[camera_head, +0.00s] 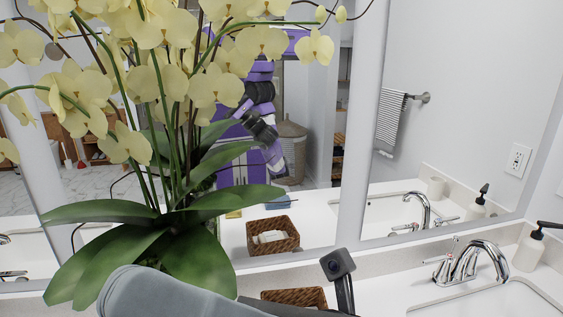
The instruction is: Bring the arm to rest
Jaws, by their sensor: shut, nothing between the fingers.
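A grey rounded link of my arm (165,293) crosses the bottom left, close to the camera. A dark, camera-like block on a thin stem (338,265) stands up at the bottom centre; I cannot tell what it belongs to. The fingers of my gripper are not seen. In the mirror, a purple and black robot body with a bent arm (262,130) shows as my reflection, partly hidden by the orchid; its fingers cannot be made out.
A potted yellow orchid (180,245) rises over the left of the counter, overlapped by my arm link. A wicker basket (294,297), a chrome faucet (470,264), a sink (490,302) and a soap dispenser (530,248) are on the counter. The mirror (455,130) stands behind.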

